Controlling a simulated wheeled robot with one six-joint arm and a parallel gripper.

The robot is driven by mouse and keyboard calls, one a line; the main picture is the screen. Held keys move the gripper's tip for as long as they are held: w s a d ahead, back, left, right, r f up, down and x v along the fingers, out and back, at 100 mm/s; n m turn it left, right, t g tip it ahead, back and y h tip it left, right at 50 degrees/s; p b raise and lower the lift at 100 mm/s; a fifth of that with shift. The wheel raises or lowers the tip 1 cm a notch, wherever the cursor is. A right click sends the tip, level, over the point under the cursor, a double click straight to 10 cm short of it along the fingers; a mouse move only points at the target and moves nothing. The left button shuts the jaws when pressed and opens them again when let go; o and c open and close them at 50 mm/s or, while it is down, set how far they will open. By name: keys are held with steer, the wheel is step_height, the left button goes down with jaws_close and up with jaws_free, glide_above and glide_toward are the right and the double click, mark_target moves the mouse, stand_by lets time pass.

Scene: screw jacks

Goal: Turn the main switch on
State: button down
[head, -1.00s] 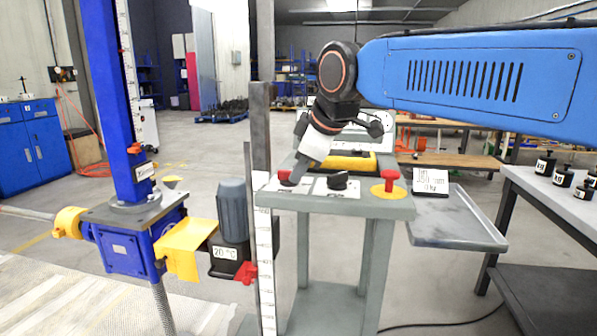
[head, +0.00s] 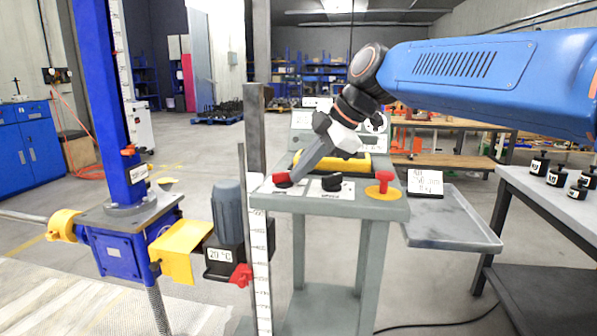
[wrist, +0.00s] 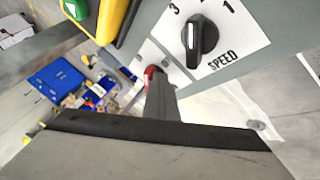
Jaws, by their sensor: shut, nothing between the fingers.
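The main switch appears to be the red knob (head: 282,181) at the left end of the grey control desk (head: 400,209). In the wrist view the red knob (wrist: 150,71) is mostly hidden behind the finger. My gripper (head: 287,176) is shut and empty, leaning down from the upper right. Its tip is at the red knob, seemingly against its side; contact is not certain. In the wrist view my gripper (wrist: 156,80) covers the knob's right part. The knob's pointer and the marks around it cannot be read.
A black speed knob (head: 331,182) sits just right of the red knob. A red button (head: 384,178) on a yellow disc is further right. An upright ruler (head: 260,250) and dark post stand close on the left.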

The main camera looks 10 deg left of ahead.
steer(key=w+n+g, duration=0.1)
steer(key=n+g, duration=0.1)
steer(key=n, duration=0.1)
steer(key=shift+w+d+n, duration=0.15)
steer(key=shift+w+n, duration=0.15)
steer(key=shift+w, duration=0.05)
steer(key=n+g, duration=0.1)
steer(key=n, duration=0.1)
steer(key=w+n+g, duration=0.1)
steer(key=n, duration=0.1)
steer(key=shift+w+g, duration=0.2)
steer(key=shift+g, duration=0.2)
steer(key=shift+w+a, duration=0.15)
steer(key=shift+a, duration=0.05)
steer(key=shift+w+a, duration=0.2)
steer(key=shift+w, duration=0.1)
steer(key=shift+s+a, duration=0.2)
steer(key=shift+a, duration=0.05)
